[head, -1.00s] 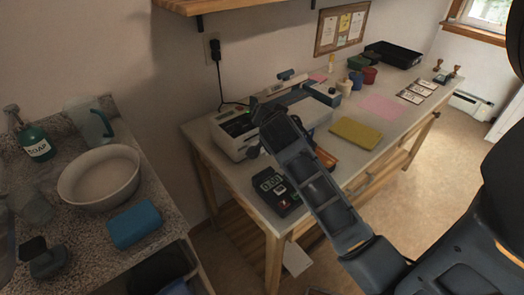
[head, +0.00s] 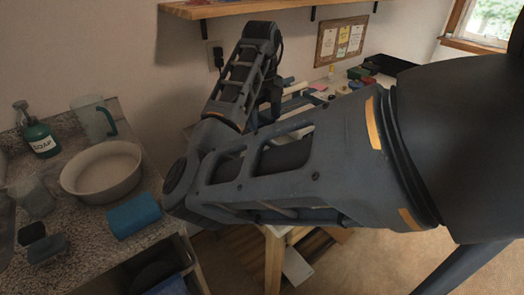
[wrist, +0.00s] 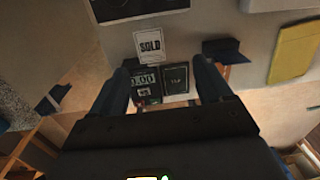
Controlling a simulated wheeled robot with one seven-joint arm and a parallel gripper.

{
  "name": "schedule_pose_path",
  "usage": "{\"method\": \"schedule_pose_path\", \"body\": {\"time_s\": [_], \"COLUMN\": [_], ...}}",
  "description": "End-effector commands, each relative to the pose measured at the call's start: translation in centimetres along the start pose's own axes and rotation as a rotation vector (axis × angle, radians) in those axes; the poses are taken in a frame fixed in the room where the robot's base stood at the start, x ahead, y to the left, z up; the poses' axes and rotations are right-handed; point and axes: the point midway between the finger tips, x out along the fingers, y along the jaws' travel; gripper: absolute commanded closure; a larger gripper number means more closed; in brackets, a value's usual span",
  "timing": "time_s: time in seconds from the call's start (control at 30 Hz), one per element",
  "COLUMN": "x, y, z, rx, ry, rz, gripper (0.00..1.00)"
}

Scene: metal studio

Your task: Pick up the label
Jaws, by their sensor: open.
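A white label (wrist: 149,46) with a black border and the word SOLD lies flat on the pale tabletop in the wrist view. My gripper (wrist: 163,72) is open and empty above the table. Its two fingers point toward the label, which shows just beyond and between their tips. The gap in height between them is hard to judge. In the head view my raised arm hides the label and most of the table, and my gripper cannot be made out.
A black scale (wrist: 145,79) with a lit display shows between the fingers, close to the label. A dark blue object (wrist: 222,48) and a yellow pad (wrist: 291,50) lie to the right.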

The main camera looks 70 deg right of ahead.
Motion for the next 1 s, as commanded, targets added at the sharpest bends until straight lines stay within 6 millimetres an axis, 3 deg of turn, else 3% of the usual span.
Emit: {"method": "schedule_pose_path", "body": {"time_s": [0.17,0.47,0.73,1.0], "x": [-0.1,2.7,6.5,7.3], "y": [1.0,1.1,1.3,1.4], "z": [0.2,0.3,0.5,0.5], "rx": [0.049,0.047,0.046,0.046], "ry": [0.012,0.013,0.013,0.010], "rz": [0.061,0.060,0.058,0.058], "gripper": [0.21,0.21,0.21,0.21]}}
